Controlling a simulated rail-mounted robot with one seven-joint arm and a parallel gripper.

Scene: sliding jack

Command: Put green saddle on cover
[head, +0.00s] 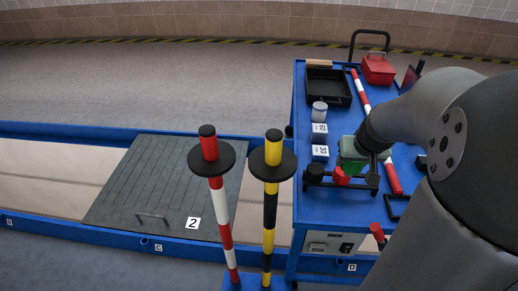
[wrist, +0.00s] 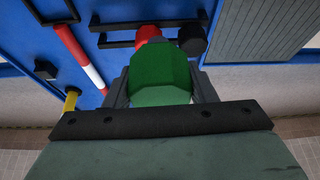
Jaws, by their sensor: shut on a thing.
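The green saddle (head: 350,168) is in my gripper, over or at the black rack on the blue cart. In the wrist view the green saddle (wrist: 160,76) sits between both fingers of my gripper (wrist: 160,92), which is shut on it. I cannot tell if its underside touches the rack. The cover (head: 150,190) is a dark ribbed panel with a handle and a label "2", lying between blue rails left of the cart. Part of a ribbed grey panel, likely the cover (wrist: 262,32), shows at the upper right of the wrist view.
The black rack (head: 330,186) holds a red piece (head: 342,179) and a black piece (head: 314,172) beside the saddle. A red-white post (head: 219,205) and a yellow-black post (head: 270,205) stand between cart and cover. Weights, a tray (head: 328,88) and a red box (head: 378,69) occupy the cart.

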